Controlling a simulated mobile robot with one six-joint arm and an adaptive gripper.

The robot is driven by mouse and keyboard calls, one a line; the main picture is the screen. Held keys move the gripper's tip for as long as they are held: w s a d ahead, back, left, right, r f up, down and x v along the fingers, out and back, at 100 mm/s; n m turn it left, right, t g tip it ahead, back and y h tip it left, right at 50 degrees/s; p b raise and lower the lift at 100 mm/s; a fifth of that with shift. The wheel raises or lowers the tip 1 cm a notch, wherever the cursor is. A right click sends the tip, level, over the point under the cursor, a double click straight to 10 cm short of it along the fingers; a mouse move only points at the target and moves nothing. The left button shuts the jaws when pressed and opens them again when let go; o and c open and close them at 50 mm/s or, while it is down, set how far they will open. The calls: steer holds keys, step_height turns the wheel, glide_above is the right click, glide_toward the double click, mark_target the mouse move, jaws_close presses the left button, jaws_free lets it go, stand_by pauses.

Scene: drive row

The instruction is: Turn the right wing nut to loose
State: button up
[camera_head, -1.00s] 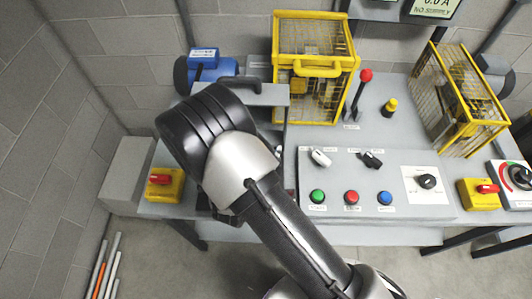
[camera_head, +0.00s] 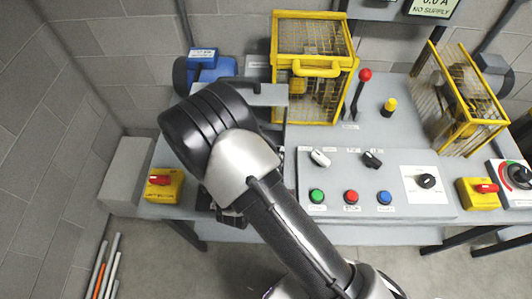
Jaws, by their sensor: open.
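I cannot make out the right wing nut or any other wing nut in this view. My black and silver arm crosses the middle of the picture and hides part of the bench left of the control panel. My gripper does not show clearly; a small dark part shows below the arm's silver joint, but I cannot tell what it is. A blue motor (camera_head: 210,67) stands at the back left of the bench, partly behind my arm. A yellow mesh guard (camera_head: 312,68) stands right of it, with its handle at the front.
The control panel (camera_head: 330,174) carries green, red and blue buttons, black and white switches and a dial. A red-knobbed lever (camera_head: 363,90) and a yellow-topped post (camera_head: 389,108) stand behind it. Another yellow guard (camera_head: 455,98) stands right. Yellow switch boxes (camera_head: 164,189) (camera_head: 480,194) flank the bench (camera_head: 380,232).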

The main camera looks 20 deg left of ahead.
steer(key=v, duration=1.2)
